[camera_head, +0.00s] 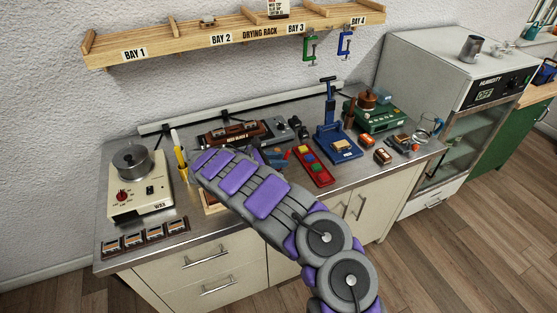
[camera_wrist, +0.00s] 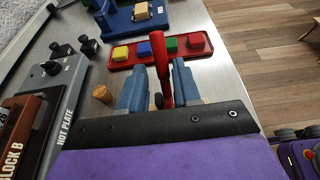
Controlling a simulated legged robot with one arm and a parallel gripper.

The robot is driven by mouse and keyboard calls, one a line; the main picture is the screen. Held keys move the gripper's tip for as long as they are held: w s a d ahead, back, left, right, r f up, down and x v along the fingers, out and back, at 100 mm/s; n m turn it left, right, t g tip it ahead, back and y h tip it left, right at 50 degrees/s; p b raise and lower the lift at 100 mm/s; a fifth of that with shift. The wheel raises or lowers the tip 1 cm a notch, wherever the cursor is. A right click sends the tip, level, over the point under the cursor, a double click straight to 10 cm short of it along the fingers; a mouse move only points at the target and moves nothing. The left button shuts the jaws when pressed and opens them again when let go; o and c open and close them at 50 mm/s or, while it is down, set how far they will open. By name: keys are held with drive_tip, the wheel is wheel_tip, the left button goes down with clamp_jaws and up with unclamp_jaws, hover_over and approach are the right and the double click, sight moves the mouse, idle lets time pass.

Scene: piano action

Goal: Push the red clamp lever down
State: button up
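The red clamp lever (camera_wrist: 161,72) stands up in the wrist view, between the two blue fingers of my gripper (camera_wrist: 161,84). Its lower end is close to a small dark round part, and its base is hidden behind my gripper's black edge. The fingers are apart, one on each side of the lever; I cannot tell whether either touches it. In the head view my gripper (camera_head: 274,156) is low over the bench, and a small red piece, likely the lever, shows by its fingertips. My arm hides the rest of the clamp.
A red tray (camera_wrist: 122,60) with several coloured blocks lies just beyond the lever. A blue press (camera_head: 331,143) stands behind it. The hot plate (camera_wrist: 63,70), a brown block B (camera_wrist: 20,140) and a wooden peg (camera_wrist: 102,93) are at left. Bare bench lies right of the fingers.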

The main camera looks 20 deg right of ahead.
drive_tip(key=shift+o, duration=0.7)
drive_tip(key=shift+s+r, duration=0.1)
drive_tip(key=shift+r, duration=0.05)
drive_tip(key=shift+a+r, duration=0.1)
drive_tip(key=shift+a, duration=0.05)
drive_tip(key=p+v, duration=0.3)
drive_tip(key=v, duration=1.4)
drive_tip(key=shift+a, duration=0.1)
